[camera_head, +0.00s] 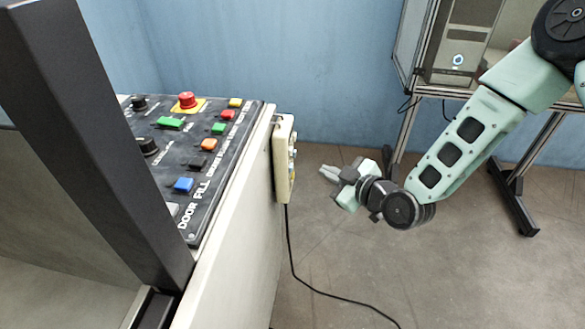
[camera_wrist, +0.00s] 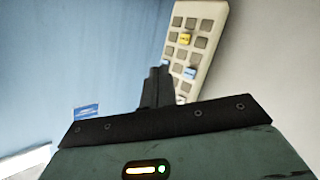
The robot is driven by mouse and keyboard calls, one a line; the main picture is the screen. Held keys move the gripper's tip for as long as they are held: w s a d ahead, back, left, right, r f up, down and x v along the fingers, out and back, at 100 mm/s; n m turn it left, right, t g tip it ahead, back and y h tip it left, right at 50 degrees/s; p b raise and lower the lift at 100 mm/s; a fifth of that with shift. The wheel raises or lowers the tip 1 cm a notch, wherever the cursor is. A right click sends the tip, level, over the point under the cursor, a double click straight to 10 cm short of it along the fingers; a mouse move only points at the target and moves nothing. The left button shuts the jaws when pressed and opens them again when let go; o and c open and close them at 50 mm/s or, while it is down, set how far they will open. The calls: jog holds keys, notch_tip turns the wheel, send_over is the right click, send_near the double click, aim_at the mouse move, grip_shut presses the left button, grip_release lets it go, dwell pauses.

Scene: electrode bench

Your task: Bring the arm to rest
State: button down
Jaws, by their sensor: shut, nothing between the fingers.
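My gripper (camera_head: 329,173) is at the end of my green arm, right of the machine's side wall, in free air in the head view. It points left toward the hanging keypad pendant (camera_head: 285,159), with a gap between them. In the wrist view my gripper's fingers (camera_wrist: 160,72) are together and hold nothing. The pendant also shows in the wrist view (camera_wrist: 205,28), just beyond and right of the fingers; its lower part is hidden behind the gripper.
A control panel (camera_head: 199,155) with a red emergency button (camera_head: 187,100) and several coloured buttons tops the machine at left. A cable (camera_head: 335,292) runs from the pendant across the floor. A metal-framed stand (camera_head: 439,92) with a computer tower (camera_head: 459,42) stands behind my arm.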

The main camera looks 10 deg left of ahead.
dwell(0.7)
jog(key=s+d+r+m+g+h+p, duration=0.2)
jog(key=s+d+r+g+h, duration=0.1)
jog(key=s+r, duration=0.4)
jog(key=s+d+r+m+g+h+p, duration=0.2)
jog(key=s+r, duration=0.5)
jog(key=s, duration=0.5)
jog(key=s+d+r+m+g+h+p, duration=0.2)
jog(key=s+d+r+g+h+p, duration=0.1)
jog(key=s+r, duration=0.5)
jog(key=s+d+g+h, duration=0.1)
jog(key=s+d+g, duration=0.1)
jog(key=d, duration=0.1)
jog(key=shift+s+d+m+h, duration=0.35)
jog(key=shift+d+m+h, duration=0.05)
jog(key=shift+a, duration=0.1)
